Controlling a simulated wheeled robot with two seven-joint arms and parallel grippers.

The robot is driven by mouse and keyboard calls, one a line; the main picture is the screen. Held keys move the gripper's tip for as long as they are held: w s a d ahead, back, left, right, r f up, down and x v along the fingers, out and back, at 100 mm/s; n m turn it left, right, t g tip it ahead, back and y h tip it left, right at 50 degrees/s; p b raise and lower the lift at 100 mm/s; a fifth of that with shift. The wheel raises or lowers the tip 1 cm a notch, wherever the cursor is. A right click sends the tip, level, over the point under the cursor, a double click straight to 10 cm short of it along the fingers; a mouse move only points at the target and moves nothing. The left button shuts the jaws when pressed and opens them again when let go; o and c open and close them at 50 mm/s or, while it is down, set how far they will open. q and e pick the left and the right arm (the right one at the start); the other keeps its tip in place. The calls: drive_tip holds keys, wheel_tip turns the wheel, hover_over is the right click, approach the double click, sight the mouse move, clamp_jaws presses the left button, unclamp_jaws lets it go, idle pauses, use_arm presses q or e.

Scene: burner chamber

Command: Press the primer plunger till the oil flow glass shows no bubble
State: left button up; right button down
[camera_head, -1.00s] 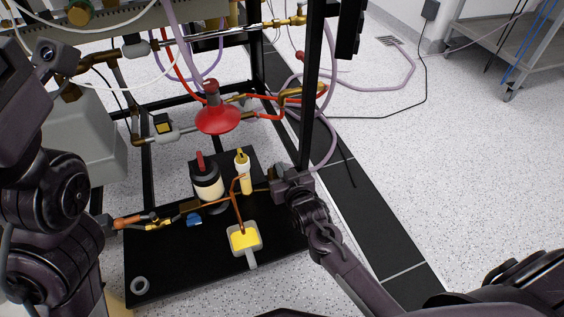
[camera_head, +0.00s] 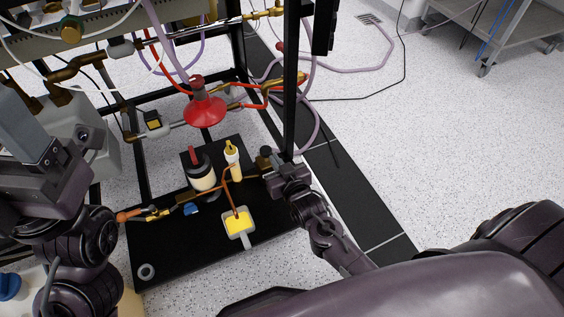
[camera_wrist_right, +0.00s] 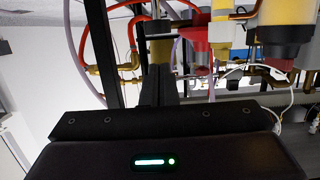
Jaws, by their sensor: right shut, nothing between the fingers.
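A dark round knob (camera_head: 265,151) sits on a brass fitting (camera_head: 263,164) at the right edge of the black base plate (camera_head: 175,255); it looks like the primer plunger. My right gripper (camera_head: 276,176) is shut and empty, just in front of this fitting. In the right wrist view its closed fingers (camera_wrist_right: 159,86) point at a brass cylinder (camera_wrist_right: 159,48); I cannot tell whether they touch. A slim yellow and white upright cylinder (camera_head: 233,163) stands left of the fitting and may be the flow glass. No bubble can be made out at this size. My left gripper's fingers are not visible.
A canister with a red top (camera_head: 201,175) and a square cup of yellow oil (camera_head: 238,223) are joined by copper pipe. A red funnel-shaped part (camera_head: 205,111) hangs above. A black frame post (camera_head: 291,90) rises close behind my right gripper. Floor to the right is open.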

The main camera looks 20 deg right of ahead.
drive_tip(key=shift+p+v, duration=0.5)
drive_tip(key=shift+v, duration=1.35)
